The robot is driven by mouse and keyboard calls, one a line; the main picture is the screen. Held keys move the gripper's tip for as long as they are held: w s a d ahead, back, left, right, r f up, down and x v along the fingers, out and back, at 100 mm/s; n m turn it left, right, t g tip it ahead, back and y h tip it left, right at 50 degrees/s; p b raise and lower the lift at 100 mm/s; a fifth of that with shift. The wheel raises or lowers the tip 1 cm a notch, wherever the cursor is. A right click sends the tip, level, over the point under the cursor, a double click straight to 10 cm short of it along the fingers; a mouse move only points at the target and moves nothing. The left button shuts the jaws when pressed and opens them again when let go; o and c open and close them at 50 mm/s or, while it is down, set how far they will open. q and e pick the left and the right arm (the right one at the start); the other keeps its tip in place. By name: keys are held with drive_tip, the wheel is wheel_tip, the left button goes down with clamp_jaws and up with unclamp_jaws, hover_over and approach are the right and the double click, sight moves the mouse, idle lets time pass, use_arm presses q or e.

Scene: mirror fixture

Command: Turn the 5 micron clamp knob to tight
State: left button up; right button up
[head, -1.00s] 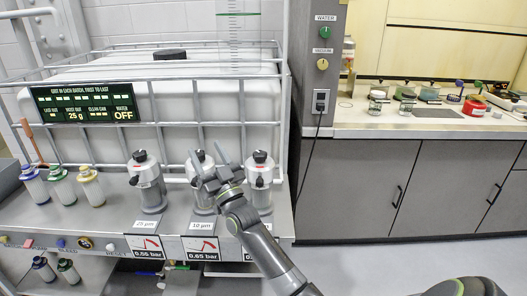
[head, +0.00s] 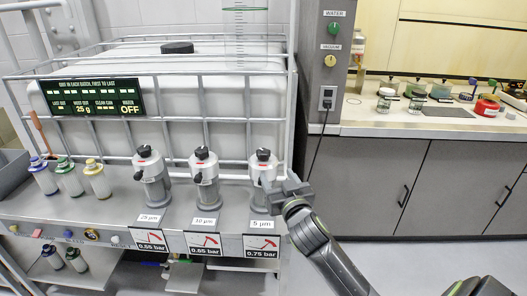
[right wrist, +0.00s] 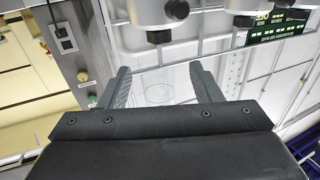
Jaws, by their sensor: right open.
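The 5 µm housing (head: 264,170) is the rightmost of three grey metal housings on the bench. Its black clamp knob (head: 263,154) sits on top. In the right wrist view, where the scene looks upside down, the leftmost knob (right wrist: 160,37) appears beyond the fingers. My right gripper (head: 274,184) is just right of the 5 µm housing, below knob height, partly covering its side. Its two fingers (right wrist: 163,80) are apart with nothing between them. I cannot tell whether it touches the housing. My left gripper is not in view.
The 10 µm housing (head: 206,185) and 25 µm housing (head: 154,185) stand to the left. Gauge plates (head: 262,246) hang along the bench front. Several small bottles (head: 70,179) stand farther left. A wire cage and white tank (head: 200,90) are behind. A grey post (head: 318,90) rises at right.

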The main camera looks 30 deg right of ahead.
sight(261, 156)
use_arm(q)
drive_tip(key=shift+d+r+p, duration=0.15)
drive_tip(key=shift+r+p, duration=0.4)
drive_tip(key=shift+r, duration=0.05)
use_arm(e)
drive_tip(key=x, duration=1.4)
